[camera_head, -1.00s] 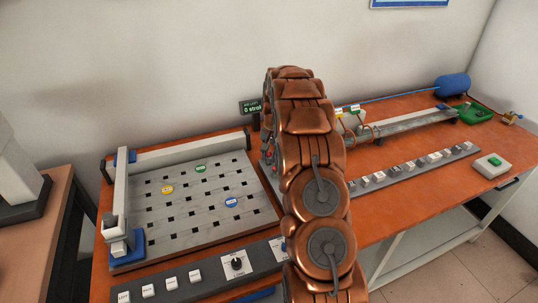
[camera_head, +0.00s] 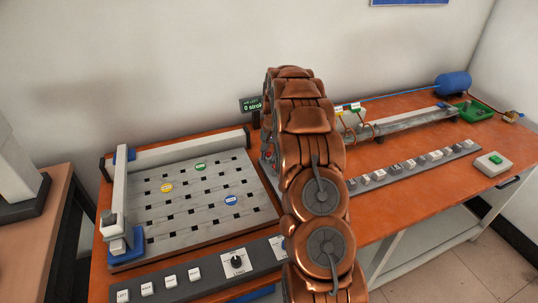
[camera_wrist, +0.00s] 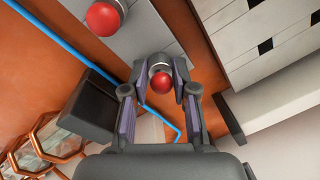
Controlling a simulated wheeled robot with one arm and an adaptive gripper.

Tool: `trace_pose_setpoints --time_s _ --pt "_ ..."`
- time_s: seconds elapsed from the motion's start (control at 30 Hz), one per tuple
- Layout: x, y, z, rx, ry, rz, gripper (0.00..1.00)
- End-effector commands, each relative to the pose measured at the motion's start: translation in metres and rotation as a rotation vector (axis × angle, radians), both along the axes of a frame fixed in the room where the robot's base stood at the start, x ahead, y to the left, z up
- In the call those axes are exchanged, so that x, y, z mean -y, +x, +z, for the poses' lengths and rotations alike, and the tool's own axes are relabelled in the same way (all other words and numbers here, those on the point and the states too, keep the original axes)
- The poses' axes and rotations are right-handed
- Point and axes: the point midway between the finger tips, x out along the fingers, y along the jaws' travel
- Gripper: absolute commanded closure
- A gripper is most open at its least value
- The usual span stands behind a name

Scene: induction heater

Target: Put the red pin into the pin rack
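In the wrist view, my gripper (camera_wrist: 162,66) has its fingertips drawn in around a small red ball-headed pin (camera_wrist: 161,84). A grey collar shows between the tips, and the red head points back toward the palm. The pin's lower end is hidden. A second, larger-looking red ball (camera_wrist: 103,17) sits at the top left, over a grey plate (camera_wrist: 150,28). In the head view my arm hides the gripper and the pin; a bit of red (camera_head: 268,156) shows just left of the arm. I cannot tell for certain which part is the pin rack.
Left of my arm is a slotted grey board (camera_head: 190,218) with yellow, green and blue discs. A row of labelled keys (camera_head: 168,282) runs in front. Right are a key strip (camera_head: 415,166), a long rail (camera_head: 415,122), a blue cylinder (camera_head: 453,84) and a green-button box (camera_head: 494,163).

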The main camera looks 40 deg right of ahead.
Motion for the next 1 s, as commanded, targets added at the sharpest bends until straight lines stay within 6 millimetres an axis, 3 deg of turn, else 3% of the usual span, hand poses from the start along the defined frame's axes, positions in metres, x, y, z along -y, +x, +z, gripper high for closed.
trace_pose_setpoints --time_s 0.23,0.63,0.77,1.0 --pt "0.000 0.000 0.000 0.000 0.000 0.000 0.45" --pt "0.001 0.000 0.005 0.001 -0.001 0.000 0.45" --pt "0.002 -0.001 0.021 0.003 -0.002 0.000 0.45" --pt "0.005 -0.003 0.068 0.006 -0.003 0.000 0.45"
